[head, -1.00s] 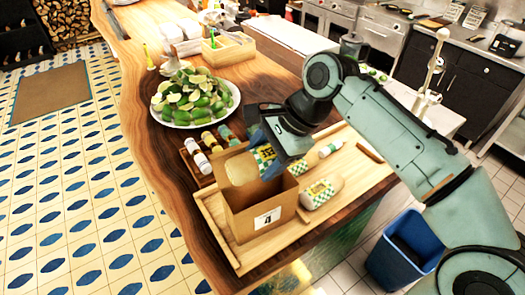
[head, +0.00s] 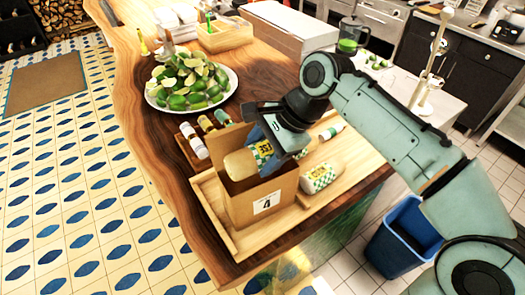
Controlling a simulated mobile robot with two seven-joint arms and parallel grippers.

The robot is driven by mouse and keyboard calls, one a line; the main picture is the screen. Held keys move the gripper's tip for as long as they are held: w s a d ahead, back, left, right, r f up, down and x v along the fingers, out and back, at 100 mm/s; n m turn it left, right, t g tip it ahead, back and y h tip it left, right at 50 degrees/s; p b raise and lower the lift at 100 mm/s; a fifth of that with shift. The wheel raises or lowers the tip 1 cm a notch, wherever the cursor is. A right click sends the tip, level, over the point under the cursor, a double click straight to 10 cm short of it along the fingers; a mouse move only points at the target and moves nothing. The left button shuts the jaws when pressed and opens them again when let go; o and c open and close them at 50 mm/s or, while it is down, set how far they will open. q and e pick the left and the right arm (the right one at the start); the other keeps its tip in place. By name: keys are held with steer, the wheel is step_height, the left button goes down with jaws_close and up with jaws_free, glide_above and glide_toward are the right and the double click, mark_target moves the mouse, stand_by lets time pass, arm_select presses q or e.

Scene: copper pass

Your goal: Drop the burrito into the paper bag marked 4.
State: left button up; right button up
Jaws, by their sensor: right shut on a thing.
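The brown paper bag marked 4 (head: 266,203) stands open on the wooden tray, its label facing me. My right gripper (head: 268,146) is at the bag's open top, shut on a burrito (head: 240,164). The burrito's tan end and part of its yellow and green checkered wrap show at the mouth of the bag, inside the rim line. Its underside is hidden by the bag's front wall, and the gripper covers its other end. My left gripper is not in view.
Another wrapped burrito (head: 318,178) lies on the tray (head: 226,239) right of the bag. Small bottles (head: 194,141) stand in a holder behind left. A plate of limes (head: 190,85) is farther back. A blue bin (head: 405,232) is on the floor at right.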

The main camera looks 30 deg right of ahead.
steer(key=o, duration=1.3)
steer(key=shift+o, duration=0.2)
steer(key=shift+r, duration=0.1)
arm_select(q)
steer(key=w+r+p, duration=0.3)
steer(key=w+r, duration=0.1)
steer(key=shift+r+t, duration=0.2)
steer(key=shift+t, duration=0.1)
arm_select(e)
steer(key=v, duration=1.3)
steer(key=shift+s, duration=0.15)
